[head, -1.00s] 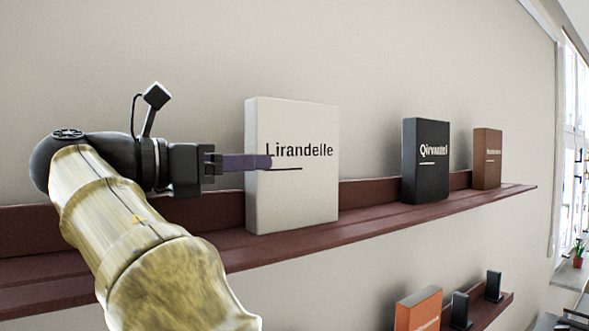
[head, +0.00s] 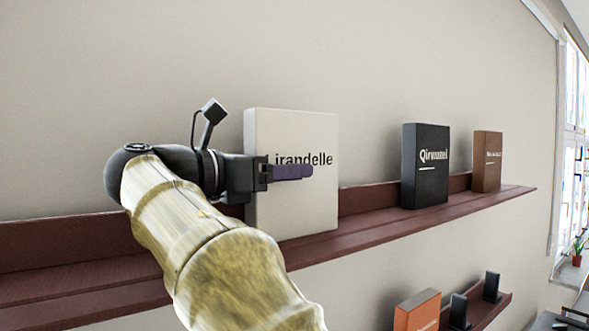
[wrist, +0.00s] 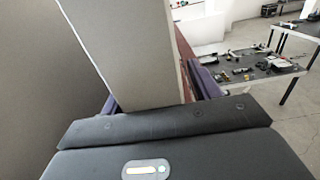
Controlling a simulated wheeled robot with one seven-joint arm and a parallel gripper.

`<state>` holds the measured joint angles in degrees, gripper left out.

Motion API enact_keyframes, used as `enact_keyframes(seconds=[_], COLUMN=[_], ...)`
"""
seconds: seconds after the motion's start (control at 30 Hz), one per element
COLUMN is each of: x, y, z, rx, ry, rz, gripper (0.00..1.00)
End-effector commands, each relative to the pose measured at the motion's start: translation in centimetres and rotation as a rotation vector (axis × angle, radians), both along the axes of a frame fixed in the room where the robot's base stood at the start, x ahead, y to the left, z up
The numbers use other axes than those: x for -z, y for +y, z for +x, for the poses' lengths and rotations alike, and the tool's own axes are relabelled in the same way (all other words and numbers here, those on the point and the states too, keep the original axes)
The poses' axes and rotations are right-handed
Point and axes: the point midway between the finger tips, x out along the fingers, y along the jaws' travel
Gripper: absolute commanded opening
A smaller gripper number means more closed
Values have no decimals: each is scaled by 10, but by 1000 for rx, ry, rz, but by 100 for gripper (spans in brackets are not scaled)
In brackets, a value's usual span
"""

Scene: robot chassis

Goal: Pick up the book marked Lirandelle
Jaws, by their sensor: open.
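The white book marked Lirandelle (head: 312,208) stands upright on the upper dark red shelf in the head view. My gripper (head: 303,172) is in front of its left part and hides the first letter of the title. In the wrist view the book (wrist: 130,45) rises between the two purple fingers of my gripper (wrist: 155,95), which are apart, one on each side of it. The jaws are open. I cannot tell whether either finger touches the book.
A black book (head: 425,180) and a brown book (head: 487,160) stand farther right on the upper shelf (head: 400,222). An orange book (head: 417,310) and two small black items are on a lower shelf. The wall is close behind. Cluttered tables (wrist: 250,75) stand farther off.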

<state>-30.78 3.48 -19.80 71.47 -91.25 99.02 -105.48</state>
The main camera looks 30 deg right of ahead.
Motion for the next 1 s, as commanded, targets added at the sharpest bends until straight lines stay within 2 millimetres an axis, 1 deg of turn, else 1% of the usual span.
enact_keyframes(seconds=[0.43,0.47,0.5,0.57,0.7,0.77,1.0], x=[0,0,0,0,0,0,-1], y=[0,0,0,0,1,0,0], z=[0,0,0,0,0,0,-1], rx=[0,0,0,0,0,0,0], ry=[-1,-1,-1,-1,-1,0,-3], rz=[0,0,0,0,0,0,-2], gripper=[62,58,50,38,11,0,0])
